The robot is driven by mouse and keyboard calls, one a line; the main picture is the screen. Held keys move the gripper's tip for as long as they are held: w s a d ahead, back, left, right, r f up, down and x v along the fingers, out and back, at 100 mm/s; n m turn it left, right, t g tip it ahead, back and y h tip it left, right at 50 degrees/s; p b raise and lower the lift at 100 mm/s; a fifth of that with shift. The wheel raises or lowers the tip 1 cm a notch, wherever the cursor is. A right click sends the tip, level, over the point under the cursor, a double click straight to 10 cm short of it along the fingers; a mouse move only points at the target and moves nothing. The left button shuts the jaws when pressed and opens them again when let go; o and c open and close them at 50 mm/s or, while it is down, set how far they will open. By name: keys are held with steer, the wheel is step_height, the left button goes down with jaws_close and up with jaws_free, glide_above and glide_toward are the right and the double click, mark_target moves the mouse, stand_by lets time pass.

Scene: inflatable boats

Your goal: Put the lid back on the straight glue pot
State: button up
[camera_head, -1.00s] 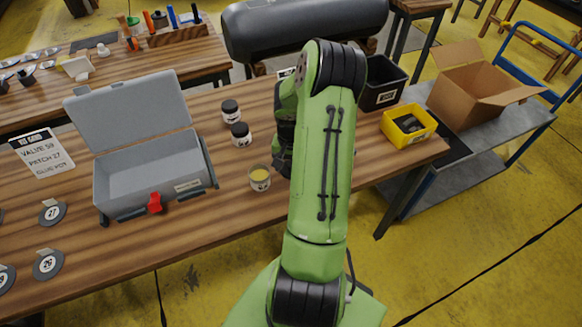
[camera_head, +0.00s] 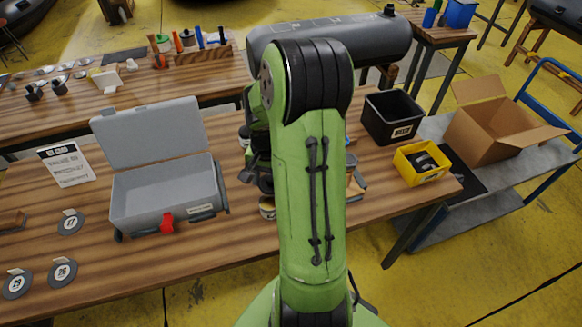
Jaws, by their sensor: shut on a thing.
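The open glue pot (camera_head: 267,208) stands on the wooden table, mostly hidden behind my arm and gripper. Only part of its pale side shows, so I cannot see its mouth or tell whether it is tilted. My dark gripper (camera_head: 256,170) is just above and beside it, left of my green arm. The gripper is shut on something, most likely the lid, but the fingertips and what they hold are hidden.
An open grey case (camera_head: 165,193) with a red latch stands left of the gripper. Numbered round tags and a sign (camera_head: 66,165) lie further left. A black bin (camera_head: 392,117) and a yellow bin (camera_head: 425,163) stand on the right. The table front between case and arm is clear.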

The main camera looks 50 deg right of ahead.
steer(key=shift+w+a+r, duration=0.1)
steer(key=shift+a+r, duration=0.05)
steer(key=shift+a, duration=0.35)
steer(key=shift+a+f+b, duration=0.2)
steer(key=shift+f+b, duration=0.25)
steer(key=shift+b, duration=0.05)
step_height(320, 180, down, 6)
steer(key=b, duration=0.4)
steer(key=shift+r, duration=0.2)
steer(key=shift+f+b, duration=0.1)
steer(key=shift+b, duration=0.25)
stand_by(0.4)
steer(key=o, duration=1.1)
steer(key=shift+r+p, duration=3)
steer(key=shift+r, duration=0.6)
